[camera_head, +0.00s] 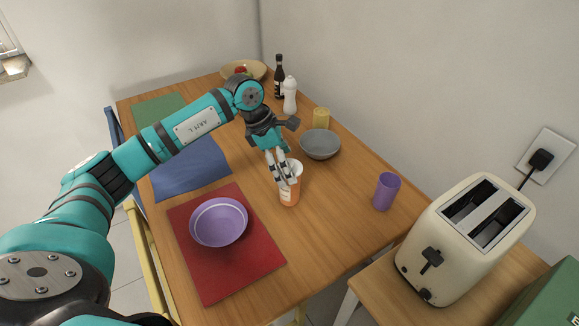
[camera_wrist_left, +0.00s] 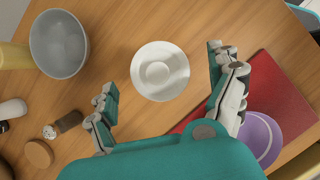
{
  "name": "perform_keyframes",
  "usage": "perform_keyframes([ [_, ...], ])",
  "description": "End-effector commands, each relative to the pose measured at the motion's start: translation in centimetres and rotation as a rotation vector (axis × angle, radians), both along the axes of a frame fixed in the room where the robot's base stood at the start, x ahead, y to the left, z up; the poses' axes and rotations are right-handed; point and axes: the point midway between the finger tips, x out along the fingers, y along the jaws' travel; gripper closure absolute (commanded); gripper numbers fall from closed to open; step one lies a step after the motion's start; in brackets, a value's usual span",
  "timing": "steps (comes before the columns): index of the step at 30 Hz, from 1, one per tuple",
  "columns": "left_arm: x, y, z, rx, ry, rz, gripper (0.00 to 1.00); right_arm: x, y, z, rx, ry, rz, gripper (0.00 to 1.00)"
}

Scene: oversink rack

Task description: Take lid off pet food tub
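The pet food tub (camera_head: 289,195) is a small orange container with a white label, standing upright on the wooden table. Its round white lid (camera_wrist_left: 160,71) is on top, seen from above between my fingers in the left wrist view; the tub body is hidden below it there. In the head view the lid (camera_head: 296,167) is partly covered by my fingers. My left gripper (camera_head: 284,181) is just above and in front of the tub, pointing down. My right gripper is out of view.
A purple bowl (camera_head: 219,222) sits on a red mat (camera_head: 245,262) left of the tub. A grey bowl (camera_head: 320,145), yellow cup (camera_head: 321,118) and bottles stand behind it. A purple cup (camera_head: 386,191) is to the right; a toaster (camera_head: 465,240) stands on a separate surface.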

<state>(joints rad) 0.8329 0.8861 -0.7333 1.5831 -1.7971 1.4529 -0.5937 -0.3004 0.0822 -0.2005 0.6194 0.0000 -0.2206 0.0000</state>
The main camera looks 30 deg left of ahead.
Motion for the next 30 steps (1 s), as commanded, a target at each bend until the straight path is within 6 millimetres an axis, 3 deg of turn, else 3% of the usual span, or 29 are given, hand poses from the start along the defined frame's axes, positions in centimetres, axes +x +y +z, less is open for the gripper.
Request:
perform_keyframes([
  [2,0.0,0.0,0.0,0.000,0.000,0.000,0.19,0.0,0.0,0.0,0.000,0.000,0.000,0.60],
  [10,0.0,0.0,0.1,0.000,0.000,0.000,0.55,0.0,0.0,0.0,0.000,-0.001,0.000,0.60],
  [22,0.0,0.0,0.6,0.000,-0.002,0.000,0.55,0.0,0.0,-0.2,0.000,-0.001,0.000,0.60],
  [30,-0.4,-0.2,3.6,0.002,-0.003,-0.003,0.55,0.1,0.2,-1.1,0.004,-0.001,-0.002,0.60],
])
